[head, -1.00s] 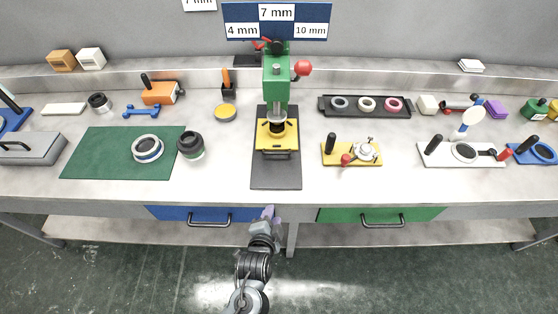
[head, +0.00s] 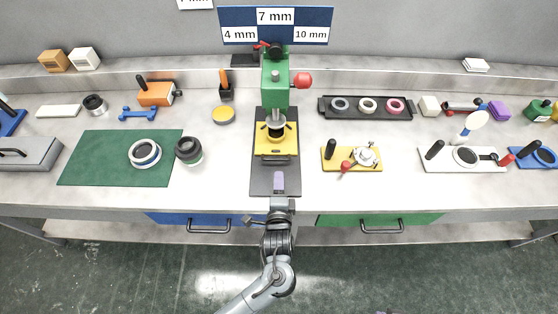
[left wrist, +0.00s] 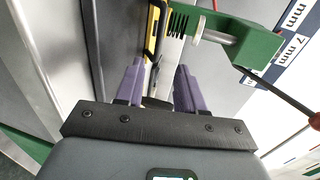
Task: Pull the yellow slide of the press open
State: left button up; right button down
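The green press (head: 276,80) stands at the middle of the bench on a dark base plate (head: 262,184). Its yellow slide (head: 261,141) sits under the press head, with a black bar handle (head: 276,157) on its front edge. My left gripper (head: 279,178) has purple fingers and is over the front of the base plate, short of the handle. In the left wrist view the fingers (left wrist: 158,72) are apart with nothing between them. The yellow slide (left wrist: 151,32) shows beyond the fingertips there, apart from them. My right gripper is not in view.
A yellow fixture (head: 336,165) with a clamp stands right of the press. A green mat (head: 110,170) with a ring lies to the left, with a dark cup (head: 188,150) beside it. Blue (head: 170,218) and green (head: 335,219) drawers are below the bench edge.

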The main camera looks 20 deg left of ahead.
pick_arm(q)
jog(key=b+x, duration=0.2)
jog(key=x, duration=0.5)
jog(key=shift+w+f, duration=0.15)
jog(key=shift+w+a+f, duration=0.1)
jog(key=shift+w+a, duration=0.1)
jog(key=shift+w, duration=0.3)
grip_shut()
